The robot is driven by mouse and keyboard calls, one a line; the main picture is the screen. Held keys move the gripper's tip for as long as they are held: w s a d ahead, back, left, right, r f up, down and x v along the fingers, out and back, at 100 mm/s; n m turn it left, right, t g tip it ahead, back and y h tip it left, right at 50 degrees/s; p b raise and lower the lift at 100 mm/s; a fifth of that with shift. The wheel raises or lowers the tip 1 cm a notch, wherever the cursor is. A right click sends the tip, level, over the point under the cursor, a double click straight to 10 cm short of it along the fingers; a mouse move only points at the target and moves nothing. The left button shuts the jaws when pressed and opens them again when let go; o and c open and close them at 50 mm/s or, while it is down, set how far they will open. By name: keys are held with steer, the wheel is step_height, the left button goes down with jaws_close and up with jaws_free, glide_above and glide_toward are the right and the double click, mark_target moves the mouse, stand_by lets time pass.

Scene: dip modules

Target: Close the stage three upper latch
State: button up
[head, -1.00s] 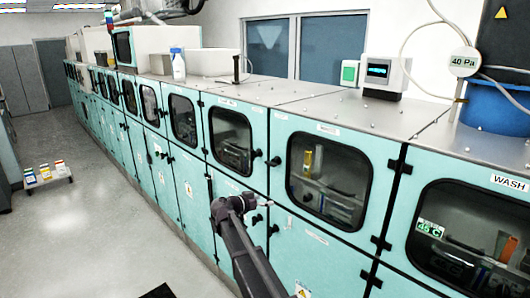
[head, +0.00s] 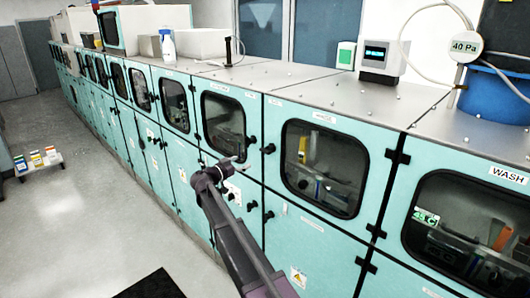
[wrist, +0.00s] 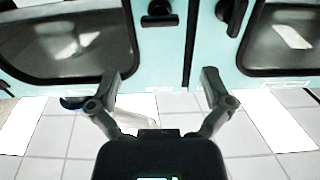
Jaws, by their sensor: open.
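Black latches sit on the teal machine doors. An upper pair (head: 269,148) lies between two windowed doors in the head view, with a lower pair (head: 268,215) beneath. I cannot read which door is stage three. My gripper (head: 226,165) is in front of the left of these two doors, near its window's lower edge, left of the upper pair. The wrist view shows my gripper (wrist: 160,80) open, with nothing between its fingers. Two dark latches, a left one (wrist: 158,14) and a right one (wrist: 232,14), show beyond the fingertips, apart from them.
The machine's long teal front (head: 310,245) runs away to the far left. Black hinges (head: 397,157) protrude beside the right door. A low stand with several small boxes (head: 38,160) is on the floor at left. The grey floor (head: 90,220) is otherwise mostly clear.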

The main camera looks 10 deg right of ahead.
mark_target(263, 152)
steer(key=x, duration=1.2)
steer(key=shift+w+d, duration=0.2)
steer(key=shift+d, duration=0.15)
steer(key=c, duration=0.9)
